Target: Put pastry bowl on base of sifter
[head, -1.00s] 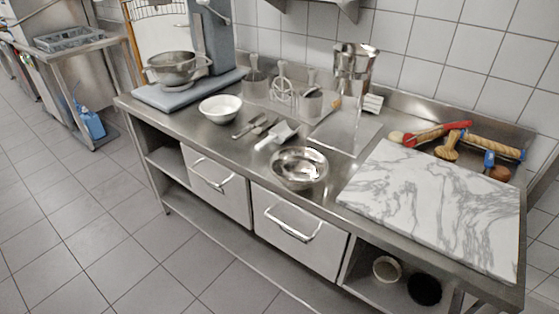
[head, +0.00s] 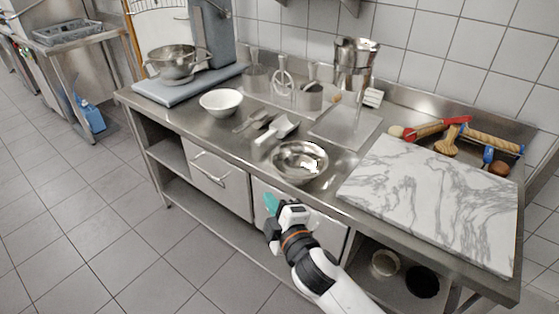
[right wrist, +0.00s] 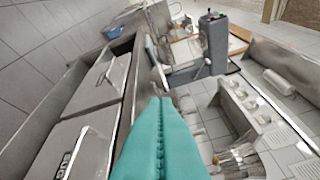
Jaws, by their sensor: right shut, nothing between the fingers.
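The shiny steel bowl (head: 299,163), which I take as the pastry bowl, sits upright on the steel counter near its front edge. Behind it and to the right is a flat, clear-looking plate (head: 345,127), which I take as the sifter's base. A tall steel cylinder (head: 355,62) stands at the plate's back edge. My right gripper (head: 270,203), with teal fingers, is in front of the counter, below and left of the steel bowl, apart from it. Its shut, empty fingers also fill the middle of the right wrist view (right wrist: 161,125). My left gripper is out of view.
A white bowl (head: 221,102), a scoop (head: 277,131) and small utensils lie left of the steel bowl. A marble board (head: 435,200) covers the right of the counter. A blue-grey stand machine with a bowl (head: 175,62) is at the left end.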

